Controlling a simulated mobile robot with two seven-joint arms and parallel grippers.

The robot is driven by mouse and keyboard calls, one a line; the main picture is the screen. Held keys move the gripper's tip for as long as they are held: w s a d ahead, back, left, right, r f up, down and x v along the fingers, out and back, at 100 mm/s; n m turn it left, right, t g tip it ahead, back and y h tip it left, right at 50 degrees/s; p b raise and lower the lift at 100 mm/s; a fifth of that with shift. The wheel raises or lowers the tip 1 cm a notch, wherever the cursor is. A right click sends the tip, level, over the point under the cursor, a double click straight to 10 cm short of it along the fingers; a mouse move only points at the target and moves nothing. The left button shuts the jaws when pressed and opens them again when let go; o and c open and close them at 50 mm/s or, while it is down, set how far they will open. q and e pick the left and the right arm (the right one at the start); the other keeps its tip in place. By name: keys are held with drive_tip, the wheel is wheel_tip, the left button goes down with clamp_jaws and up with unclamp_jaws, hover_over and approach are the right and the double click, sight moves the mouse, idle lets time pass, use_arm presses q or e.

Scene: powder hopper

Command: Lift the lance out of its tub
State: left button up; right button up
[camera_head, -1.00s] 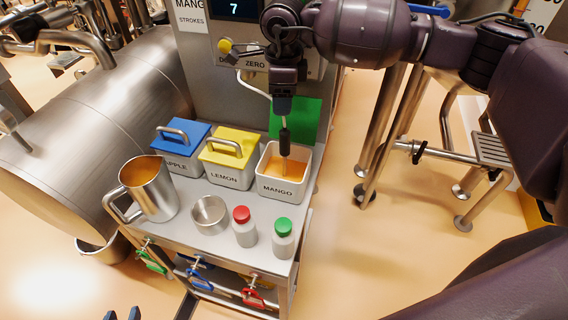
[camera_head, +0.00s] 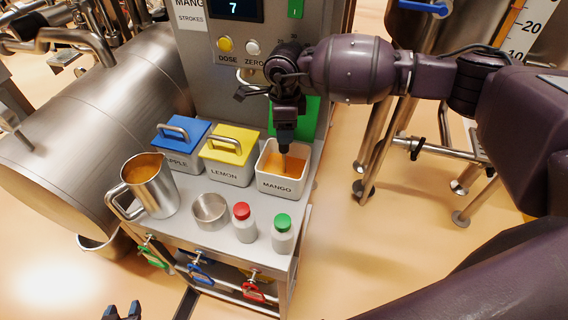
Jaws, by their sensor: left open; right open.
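The tub labelled MANGO (camera_head: 277,185) is lidless and holds orange powder. The lance (camera_head: 284,163) stands roughly upright in it, its thin lower part going into the powder. My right gripper (camera_head: 286,140) has come down from above over the lance's dark handle. Its jaws are open; they hide most of the handle, and I cannot tell whether they touch it. My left gripper (camera_head: 122,311) is open and empty at the bottom edge, with only its fingertips showing, far from the tub.
The APPLE tub with a blue lid (camera_head: 181,133) and the LEMON tub with a yellow lid (camera_head: 230,145) stand left of the mango tub. In front are a steel jug (camera_head: 150,188), steel bowl (camera_head: 210,210), red-capped bottle (camera_head: 243,222) and green-capped bottle (camera_head: 283,233).

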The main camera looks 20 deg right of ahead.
drive_tip(key=shift+f, duration=0.95)
clamp_jaws()
